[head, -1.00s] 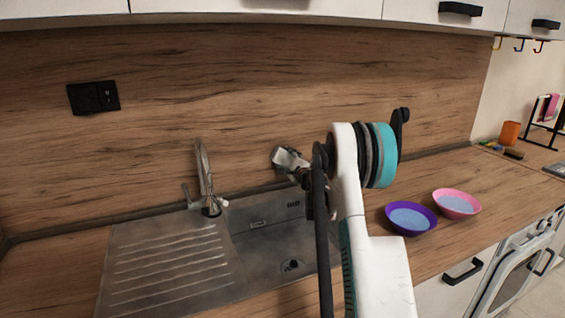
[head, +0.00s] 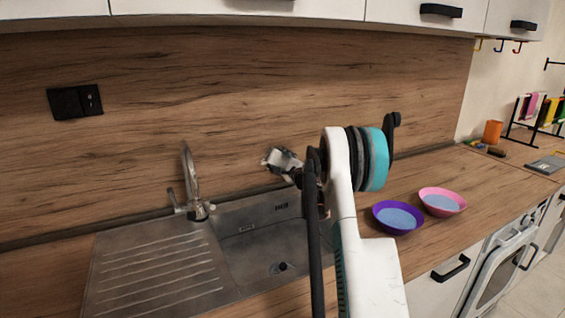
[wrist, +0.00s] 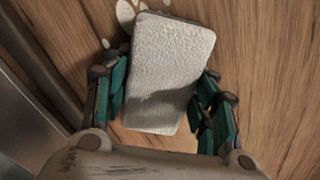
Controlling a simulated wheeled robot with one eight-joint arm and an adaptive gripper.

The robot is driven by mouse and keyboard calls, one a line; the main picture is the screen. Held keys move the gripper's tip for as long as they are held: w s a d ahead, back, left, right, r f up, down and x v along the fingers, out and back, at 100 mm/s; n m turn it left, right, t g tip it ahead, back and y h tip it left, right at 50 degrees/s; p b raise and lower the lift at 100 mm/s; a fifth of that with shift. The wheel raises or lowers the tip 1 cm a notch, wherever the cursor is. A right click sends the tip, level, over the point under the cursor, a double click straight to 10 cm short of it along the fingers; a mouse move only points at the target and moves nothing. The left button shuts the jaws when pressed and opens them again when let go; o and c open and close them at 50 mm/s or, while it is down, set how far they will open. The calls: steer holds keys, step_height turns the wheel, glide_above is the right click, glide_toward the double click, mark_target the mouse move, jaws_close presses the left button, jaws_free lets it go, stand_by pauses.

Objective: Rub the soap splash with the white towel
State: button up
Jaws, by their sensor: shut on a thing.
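The white towel (wrist: 172,65) is a thick, textured folded pad between the teal fingers of my gripper (wrist: 160,88) in the wrist view. My gripper is shut on it. The soap splash (wrist: 125,13) shows as pale blobs on the oak splashback (wrist: 268,60), just beyond the towel's upper left edge; part of it may be hidden behind the towel. I cannot tell whether the towel touches the wood. In the head view my gripper (head: 283,163) is in front of the splashback, above the back of the sink, and the splash is hidden there.
The steel sink (head: 255,240) and its tap (head: 190,180) are below and left of my gripper. A purple bowl (head: 397,217) and a pink bowl (head: 442,202) stand on the counter to the right. A black socket (head: 75,102) is on the splashback at left. Upper cabinets (head: 240,8) overhang.

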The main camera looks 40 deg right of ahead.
mark_target(263, 160)
steer(key=shift+w+a+b, duration=0.1)
steer(key=shift+w+a, duration=0.15)
steer(key=shift+a, duration=0.85)
steer(key=shift+w+a+b, duration=0.15)
steer(key=shift+w+a, duration=0.15)
steer(key=shift+a, duration=0.85)
steer(key=shift+w+a+b, duration=0.1)
steer(key=shift+w+a, duration=0.15)
steer(key=shift+a, duration=0.85)
steer(key=shift+w+a, duration=0.25)
steer(key=shift+a, duration=0.6)
steer(key=shift+w+a, duration=0.25)
steer(key=shift+a, duration=0.55)
steer(key=shift+d, duration=0.1)
steer(key=shift+s+d+r+b, duration=0.1)
steer(key=shift+s+d+b, duration=0.1)
steer(key=shift+d, duration=0.65)
steer(key=shift+s+d+r+b, duration=0.1)
steer(key=shift+s+d+b, duration=0.1)
steer(key=shift+d, duration=0.6)
steer(key=shift+s+d+f, duration=0.1)
steer(key=shift+s+d, duration=0.25)
steer(key=shift+d, duration=0.8)
steer(key=shift+s+d, duration=0.3)
steer(key=shift+d, duration=0.85)
steer(key=shift+s+d+f, duration=0.1)
steer(key=shift+s+d, duration=0.25)
steer(key=shift+d, duration=0.8)
steer(key=shift+w+r, duration=0.1)
steer(key=shift+a, duration=0.1)
